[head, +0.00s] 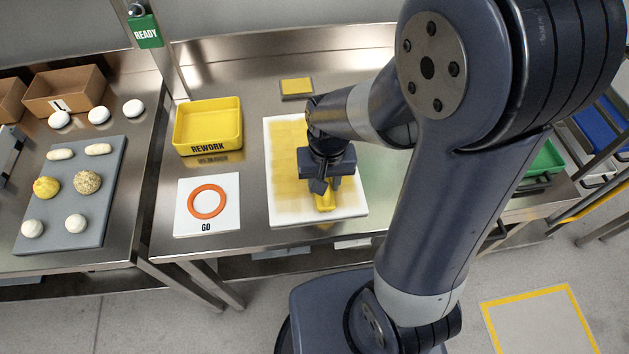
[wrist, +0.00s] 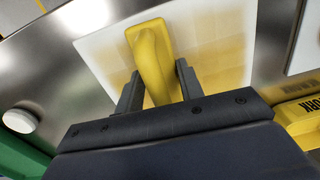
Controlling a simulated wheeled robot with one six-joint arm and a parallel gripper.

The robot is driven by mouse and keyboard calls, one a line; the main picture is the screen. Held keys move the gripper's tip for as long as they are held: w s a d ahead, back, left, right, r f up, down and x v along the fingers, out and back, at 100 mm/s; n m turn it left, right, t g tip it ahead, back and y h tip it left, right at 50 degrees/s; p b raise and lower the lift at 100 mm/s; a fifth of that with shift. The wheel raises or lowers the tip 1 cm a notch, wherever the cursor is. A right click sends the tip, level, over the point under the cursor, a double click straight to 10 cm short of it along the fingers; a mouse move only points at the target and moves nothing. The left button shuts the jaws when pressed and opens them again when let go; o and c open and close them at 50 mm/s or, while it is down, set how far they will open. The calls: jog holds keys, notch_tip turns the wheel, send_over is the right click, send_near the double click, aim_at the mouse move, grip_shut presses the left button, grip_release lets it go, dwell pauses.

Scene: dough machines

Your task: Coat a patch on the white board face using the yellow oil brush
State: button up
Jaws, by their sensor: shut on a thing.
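The white board (head: 349,207) lies flat on the steel table, with a yellow oily coat over much of its face. White shows along its edges and at its front right. My gripper (head: 326,186) is over the board's right front part, shut on the yellow oil brush (head: 325,202). In the wrist view the brush (wrist: 150,52) sits between the two fingers of my gripper (wrist: 158,88), with the board (wrist: 103,50) behind it. The brush's lower end is at or very near the board; I cannot tell whether it touches.
A yellow REWORK bin (head: 208,127) and a white GO plate with an orange ring (head: 207,202) stand left of the board. A small yellow pad (head: 297,87) lies behind it. A grey tray (head: 72,195) of dough pieces is on the left table. A green bin (head: 545,160) is at right.

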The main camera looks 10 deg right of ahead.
jog(key=shift+d+r, duration=0.1)
jog(key=shift+d, duration=3.7)
jog(key=shift+s, duration=0.8)
jog(key=shift+a, duration=9.15)
jog(key=shift+p, duration=0.3)
jog(key=shift+r+p, duration=2.4)
jog(key=shift+r, duration=0.5)
